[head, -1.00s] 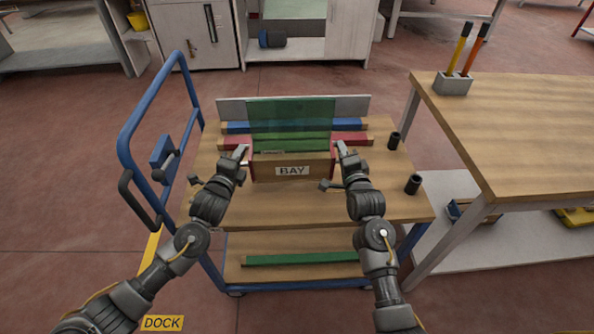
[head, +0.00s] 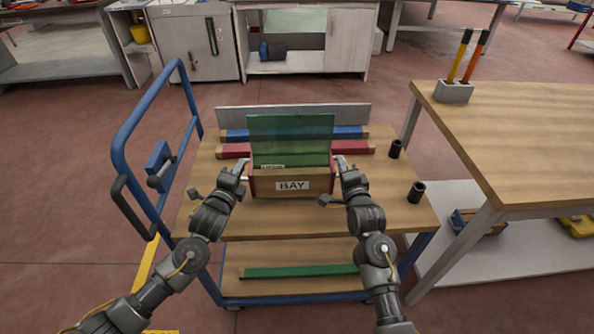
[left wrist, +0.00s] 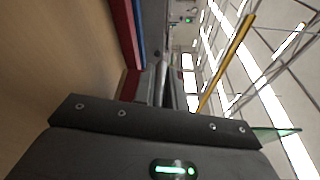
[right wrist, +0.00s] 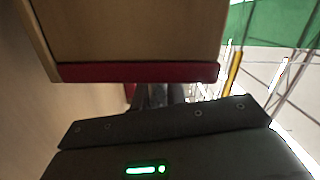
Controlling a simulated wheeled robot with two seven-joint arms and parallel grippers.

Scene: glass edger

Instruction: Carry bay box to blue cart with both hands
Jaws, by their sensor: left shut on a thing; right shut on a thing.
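The bay box (head: 265,188) is wooden with red ends and a white BAY label. A green glass pane stands upright in it. It is over or on the wooden deck of the blue cart (head: 290,222); I cannot tell if it touches. My left gripper (head: 243,172) is shut on its left end and my right gripper (head: 342,170) on its right end. The box looks level. In the right wrist view the box (right wrist: 130,30) fills the top, with a red strip along its edge. The left wrist view shows little of the box.
Behind the box lie a red bar (head: 358,147), a blue bar (head: 350,131) and a grey upright board (head: 290,115). Two black cups (head: 416,192) stand at the deck's right. The blue handle (head: 120,150) rises at left. A wooden table (head: 520,130) stands close right.

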